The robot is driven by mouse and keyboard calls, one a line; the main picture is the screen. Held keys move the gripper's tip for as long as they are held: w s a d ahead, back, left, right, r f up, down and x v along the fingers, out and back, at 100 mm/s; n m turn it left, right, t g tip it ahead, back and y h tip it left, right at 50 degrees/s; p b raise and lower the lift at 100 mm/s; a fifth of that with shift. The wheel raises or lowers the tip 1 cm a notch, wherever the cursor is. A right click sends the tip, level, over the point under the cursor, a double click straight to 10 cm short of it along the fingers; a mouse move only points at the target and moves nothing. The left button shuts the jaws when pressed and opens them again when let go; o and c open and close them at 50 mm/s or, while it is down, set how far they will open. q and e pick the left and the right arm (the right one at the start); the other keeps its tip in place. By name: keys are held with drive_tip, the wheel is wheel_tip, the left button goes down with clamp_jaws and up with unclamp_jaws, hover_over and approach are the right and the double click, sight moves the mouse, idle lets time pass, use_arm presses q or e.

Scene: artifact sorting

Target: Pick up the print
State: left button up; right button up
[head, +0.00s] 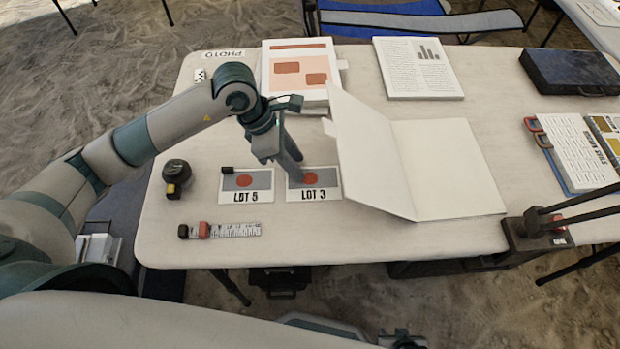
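Two prints lie flat side by side on the pale table (185,238). Each has a grey picture with a red disc and a white lower border. The left print reads LOT 5 (246,184) and the right print reads LOT 3 (313,185). My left gripper (285,162) points down just beyond the top edge of the LOT 3 print, near the gap between the two. Its fingers partly overlap in this view, so the opening and any contact are unclear. A small part of what seems to be my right gripper (403,340) shows at the bottom edge, below the table.
An open blank book (440,165) stands right of the LOT 3 print, its raised cover close by. A tape measure (177,175), a scale bar (235,230) and a small black block (228,169) lie around the prints. A PHOTO label (224,54) is at back left.

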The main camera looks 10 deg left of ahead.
use_arm(q)
drive_tip(key=shift+c, duration=0.3)
clamp_jaws()
